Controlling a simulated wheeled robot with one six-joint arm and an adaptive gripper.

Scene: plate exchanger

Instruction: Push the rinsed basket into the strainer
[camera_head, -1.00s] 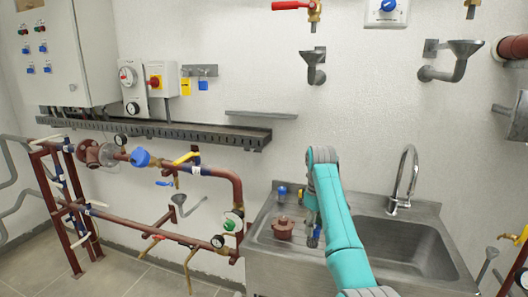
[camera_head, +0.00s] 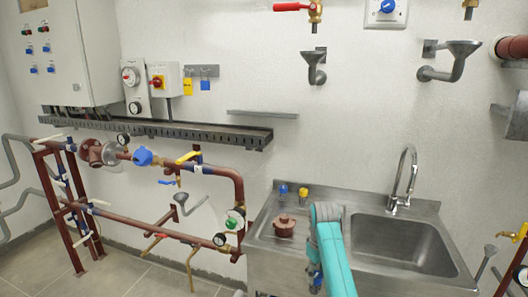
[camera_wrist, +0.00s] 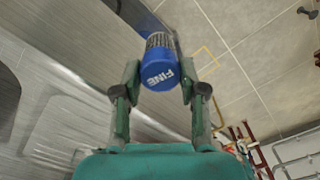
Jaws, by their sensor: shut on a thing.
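My gripper (camera_wrist: 160,85) is shut on the basket (camera_wrist: 160,68), which has a blue cap marked "FINE" and a grey mesh body. The cap faces the wrist camera and the mesh points away, apart from anything else I can make out. In the head view my arm (camera_head: 336,262) reaches over the front of the sink unit and hides most of the gripper. A red-brown pipe run with a flanged round body (camera_head: 90,153) and a blue part (camera_head: 142,157) is at left; I cannot tell which part is the strainer.
A steel sink (camera_head: 400,245) with a tap (camera_head: 404,180) stands at right. A brown lidded part (camera_head: 284,225), a blue-capped piece (camera_head: 283,190) and a yellow-capped piece (camera_head: 303,193) stand on its drainboard. Tiled floor (camera_wrist: 265,60) is open in front.

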